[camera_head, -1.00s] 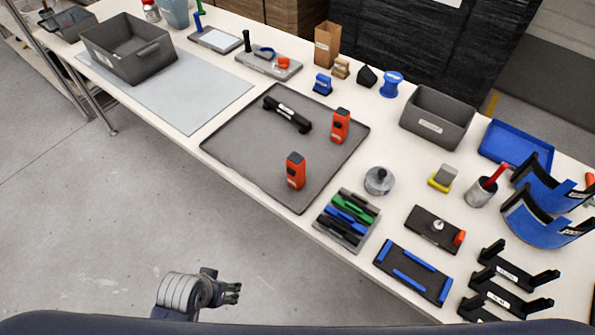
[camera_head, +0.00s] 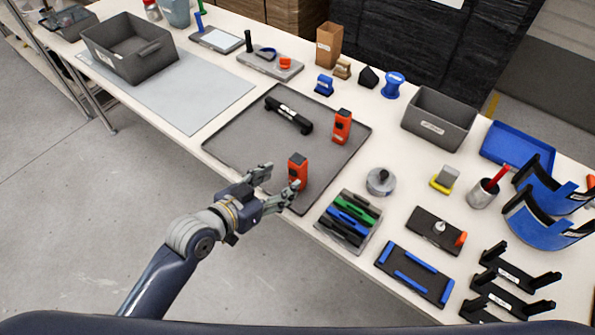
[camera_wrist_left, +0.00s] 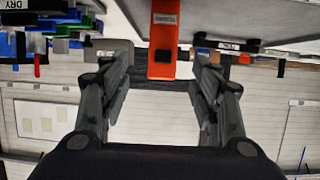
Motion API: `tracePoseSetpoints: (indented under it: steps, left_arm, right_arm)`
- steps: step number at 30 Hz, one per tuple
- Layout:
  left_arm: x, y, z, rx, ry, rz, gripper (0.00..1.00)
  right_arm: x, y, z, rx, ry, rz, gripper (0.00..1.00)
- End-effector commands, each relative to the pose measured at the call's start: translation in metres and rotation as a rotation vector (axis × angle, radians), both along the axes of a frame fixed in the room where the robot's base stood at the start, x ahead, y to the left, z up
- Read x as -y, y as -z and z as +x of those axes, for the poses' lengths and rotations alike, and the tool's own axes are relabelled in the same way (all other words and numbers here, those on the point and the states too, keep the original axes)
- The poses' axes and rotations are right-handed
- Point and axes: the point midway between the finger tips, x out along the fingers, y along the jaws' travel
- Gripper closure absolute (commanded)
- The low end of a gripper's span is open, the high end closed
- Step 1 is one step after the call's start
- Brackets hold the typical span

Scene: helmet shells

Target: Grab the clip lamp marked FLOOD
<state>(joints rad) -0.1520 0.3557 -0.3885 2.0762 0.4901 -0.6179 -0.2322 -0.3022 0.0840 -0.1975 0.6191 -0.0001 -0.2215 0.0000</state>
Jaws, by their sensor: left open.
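Two orange clip lamps with dark tops stand on the grey tray (camera_head: 232,145). The near one (camera_head: 297,171) is by the tray's front edge; the other (camera_head: 342,126) is farther back to the right. My left gripper (camera_head: 276,182) is open at the near lamp's front left, its fingers pointing at it. In the left wrist view the orange lamp (camera_wrist_left: 164,30) shows beyond and between the open fingers (camera_wrist_left: 163,72), with no visible grip on it. Its small label is too small to read surely. My right gripper is out of view.
A black clip lamp-like bar (camera_head: 289,115) lies at the tray's back. A rack of coloured pieces (camera_head: 347,222) stands close to the right of my gripper. A grey bin (camera_head: 437,118) is at the back right. The tray's left part is clear.

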Motion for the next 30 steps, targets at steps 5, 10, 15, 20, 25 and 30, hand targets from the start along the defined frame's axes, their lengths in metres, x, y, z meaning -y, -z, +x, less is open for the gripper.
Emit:
tracePoseSetpoints:
  steps: [5,10,15,20,25,30]
  left_arm:
    - [0.015,0.009,0.020,-0.002,-0.001,-0.001,0.43]
    - [0.021,0.012,0.028,-0.002,0.000,0.000,0.43]
    - [0.032,0.013,0.046,-0.002,-0.001,-0.001,0.43]
    - [0.042,0.021,0.062,-0.003,0.000,0.001,0.43]
    - [0.047,0.025,0.068,-0.002,-0.001,0.001,0.43]
    - [0.047,0.026,0.068,-0.002,-0.001,0.002,0.43]
  right_arm:
    - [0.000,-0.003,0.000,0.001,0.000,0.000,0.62]
    - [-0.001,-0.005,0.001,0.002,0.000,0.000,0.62]
    - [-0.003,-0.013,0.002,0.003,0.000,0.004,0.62]
    - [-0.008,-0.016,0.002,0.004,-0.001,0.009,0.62]
    - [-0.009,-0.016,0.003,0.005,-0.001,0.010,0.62]
    - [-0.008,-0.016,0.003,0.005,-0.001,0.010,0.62]
